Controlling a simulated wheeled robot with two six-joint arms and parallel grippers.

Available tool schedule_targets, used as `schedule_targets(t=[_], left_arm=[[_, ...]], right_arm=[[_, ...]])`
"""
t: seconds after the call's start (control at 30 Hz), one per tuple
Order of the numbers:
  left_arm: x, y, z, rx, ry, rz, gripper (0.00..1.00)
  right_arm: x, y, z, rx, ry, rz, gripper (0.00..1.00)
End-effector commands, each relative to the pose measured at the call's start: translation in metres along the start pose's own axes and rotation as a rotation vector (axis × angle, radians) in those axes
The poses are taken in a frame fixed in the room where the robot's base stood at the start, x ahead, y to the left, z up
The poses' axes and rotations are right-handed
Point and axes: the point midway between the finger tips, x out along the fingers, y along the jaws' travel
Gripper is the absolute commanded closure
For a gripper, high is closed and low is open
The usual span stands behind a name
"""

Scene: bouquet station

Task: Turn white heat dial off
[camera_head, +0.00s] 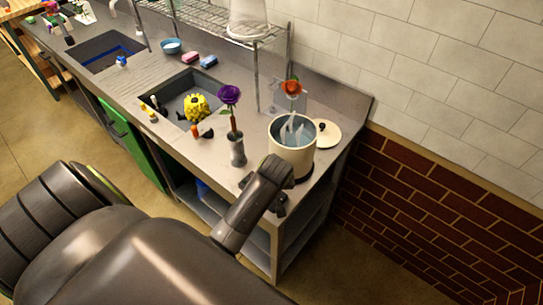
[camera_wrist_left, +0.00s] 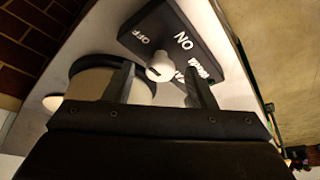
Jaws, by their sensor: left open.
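The white heat dial (camera_wrist_left: 160,69) sits on a black panel (camera_wrist_left: 150,28) marked OFF and ON in the left wrist view, with more white lettering that is partly hidden. My left gripper (camera_wrist_left: 157,66) is open, with one finger on each side of the dial; I cannot tell whether they touch it. In the head view my left gripper (camera_head: 276,203) is at the counter's front corner beside the cream pot (camera_head: 291,158), and the dial is hidden. The pot holds pale, glassy-looking pieces. My right gripper is not in view.
A grey vase (camera_head: 237,151) with a purple flower stands left of the pot. A round lid (camera_head: 326,133) lies behind the pot. A sink (camera_head: 185,100) with a yellow item is farther left. A brick wall (camera_head: 430,205) is at right.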

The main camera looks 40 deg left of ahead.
Motion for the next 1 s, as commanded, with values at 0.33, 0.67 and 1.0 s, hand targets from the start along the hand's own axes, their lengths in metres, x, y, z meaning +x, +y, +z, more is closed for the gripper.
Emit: schedule_targets(t=[0.33, 0.67, 1.0], left_arm=[[-0.030, 0.001, 0.000, -0.002, 0.002, 0.004, 0.49], [-0.099, 0.002, 0.000, -0.002, 0.004, 0.007, 0.49], [-0.165, 0.000, -0.001, -0.001, -0.002, 0.002, 0.49]], right_arm=[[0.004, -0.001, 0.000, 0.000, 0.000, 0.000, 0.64], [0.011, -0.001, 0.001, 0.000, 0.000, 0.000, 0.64], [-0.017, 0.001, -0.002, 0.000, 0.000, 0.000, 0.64]])
